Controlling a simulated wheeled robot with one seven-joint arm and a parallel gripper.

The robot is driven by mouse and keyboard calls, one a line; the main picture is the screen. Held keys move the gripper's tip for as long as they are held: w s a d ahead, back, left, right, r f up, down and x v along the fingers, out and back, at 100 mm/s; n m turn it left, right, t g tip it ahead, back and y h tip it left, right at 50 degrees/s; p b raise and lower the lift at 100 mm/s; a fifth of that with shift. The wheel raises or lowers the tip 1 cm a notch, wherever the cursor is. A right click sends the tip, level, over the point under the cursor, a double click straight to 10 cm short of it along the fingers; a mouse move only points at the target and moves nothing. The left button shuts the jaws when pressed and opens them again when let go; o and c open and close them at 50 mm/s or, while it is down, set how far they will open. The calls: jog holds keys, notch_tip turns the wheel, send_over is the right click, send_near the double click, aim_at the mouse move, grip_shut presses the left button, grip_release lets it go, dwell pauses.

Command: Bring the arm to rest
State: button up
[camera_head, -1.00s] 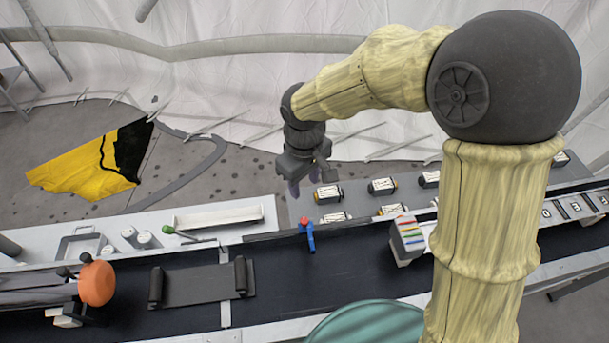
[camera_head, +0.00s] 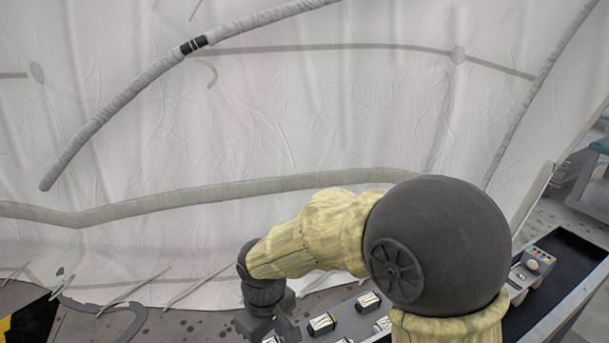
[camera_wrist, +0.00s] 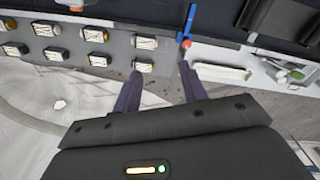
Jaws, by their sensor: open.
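My gripper (camera_wrist: 160,88) is open in the wrist view, with its two dark fingers apart and nothing between them. Beyond the fingertips is a grey worktop edge with several small white-labelled boxes, one (camera_wrist: 144,67) close to the left finger. A blue and red handle (camera_wrist: 185,42) shows just beyond the right finger. In the head view my arm reaches out to the left and bends down. The gripper is at the bottom edge there, its fingers mostly cut off.
A white curved tray (camera_wrist: 222,72) lies right of the fingers. A long dark-topped bench (camera_head: 568,262) carries a small control box (camera_head: 537,262) at right. A white tent wall (camera_head: 250,120) with grey tubes fills the background. Floor shows at the lower left.

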jog(key=s+d+m+t, duration=0.1)
jog(key=d+m, duration=0.4)
jog(key=d, duration=0.7)
jog(key=s+d+f+m+t, duration=0.1)
jog(key=s+d+m, duration=0.2)
jog(key=d, duration=0.8)
jog(key=shift+d+m, duration=0.35)
jog(key=shift+m, duration=0.75)
